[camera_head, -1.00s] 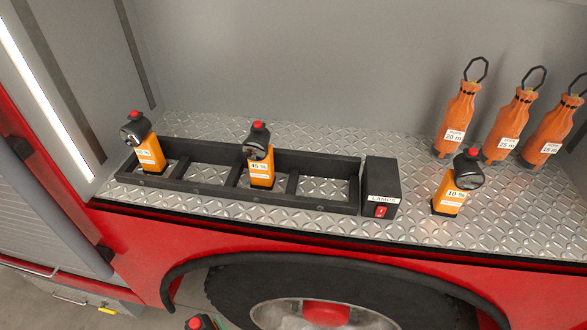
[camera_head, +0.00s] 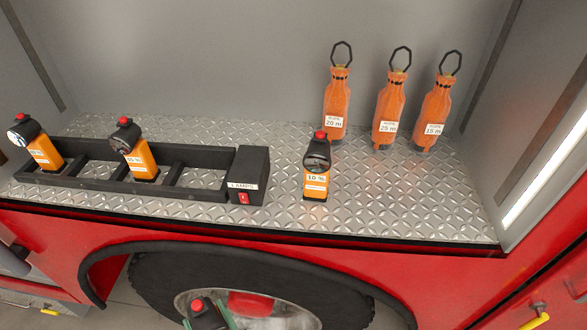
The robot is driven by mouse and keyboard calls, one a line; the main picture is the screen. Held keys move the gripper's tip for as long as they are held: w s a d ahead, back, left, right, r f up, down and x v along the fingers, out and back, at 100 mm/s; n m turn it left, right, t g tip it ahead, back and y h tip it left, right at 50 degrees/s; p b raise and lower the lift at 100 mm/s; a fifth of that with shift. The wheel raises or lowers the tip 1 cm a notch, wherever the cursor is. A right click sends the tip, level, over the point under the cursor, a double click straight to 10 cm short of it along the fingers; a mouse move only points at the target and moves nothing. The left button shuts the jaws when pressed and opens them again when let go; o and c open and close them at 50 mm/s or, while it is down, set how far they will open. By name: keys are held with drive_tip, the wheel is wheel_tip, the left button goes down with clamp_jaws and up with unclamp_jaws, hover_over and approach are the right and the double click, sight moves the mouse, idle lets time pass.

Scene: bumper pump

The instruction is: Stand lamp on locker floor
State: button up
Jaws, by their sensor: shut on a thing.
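My gripper (camera_head: 208,318) shows only at the bottom edge, its green fingers on either side of a held lamp (camera_head: 203,316). Only this lamp's black head and red button show, in front of the wheel and below the locker floor (camera_head: 400,195). An orange lamp labelled 10 % (camera_head: 316,181) stands upright on the floor, right of the rack. Two more orange lamps stand in the black rack (camera_head: 205,193), one at the left end (camera_head: 45,155) and one near the middle (camera_head: 140,158). The rack's right compartment is empty.
A black LAMPS box (camera_head: 250,174) with a red switch adjoins the rack's right end. Three orange rope bottles, 20 m (camera_head: 336,108), 25 m (camera_head: 389,112) and 15 m (camera_head: 434,118), stand at the back right. Floor right of the 10 % lamp is clear, up to the side wall.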

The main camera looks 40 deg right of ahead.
drive_tip(key=w+d+r+m+g+h, duration=0.1)
drive_tip(key=d+r+m+h, duration=0.1)
drive_tip(key=d+r, duration=0.45)
drive_tip(key=w+d+r+m+h, duration=0.1)
drive_tip(key=w+d+r+h, duration=0.15)
drive_tip(key=d, duration=0.65)
drive_tip(key=d+r+m+g+h, duration=0.1)
drive_tip(key=d+r+m+h, duration=0.15)
drive_tip(key=d+r, duration=0.45)
drive_tip(key=s+d+r+m+g+h+p, duration=0.1)
drive_tip(key=s+d+h, duration=0.1)
drive_tip(key=d, duration=0.6)
drive_tip(key=s+d+r+m+g+h+p, duration=0.1)
drive_tip(key=s+d+m+g+h, duration=0.15)
drive_tip(key=d, duration=0.45)
drive_tip(key=d+f+p, duration=0.1)
drive_tip(key=d+f, duration=0.1)
drive_tip(key=d, duration=0.6)
drive_tip(key=d+f+n+p, duration=0.1)
drive_tip(key=d+f, duration=0.1)
drive_tip(key=d, duration=0.6)
drive_tip(key=shift+s+f+t, duration=0.3)
drive_tip(key=shift+s+t, duration=0.05)
drive_tip(key=shift+t, duration=0.1)
drive_tip(key=shift+f, duration=0.1)
drive_tip(key=o, duration=1.3)
drive_tip(key=shift+f, duration=0.1)
drive_tip(key=shift+o, duration=0.2)
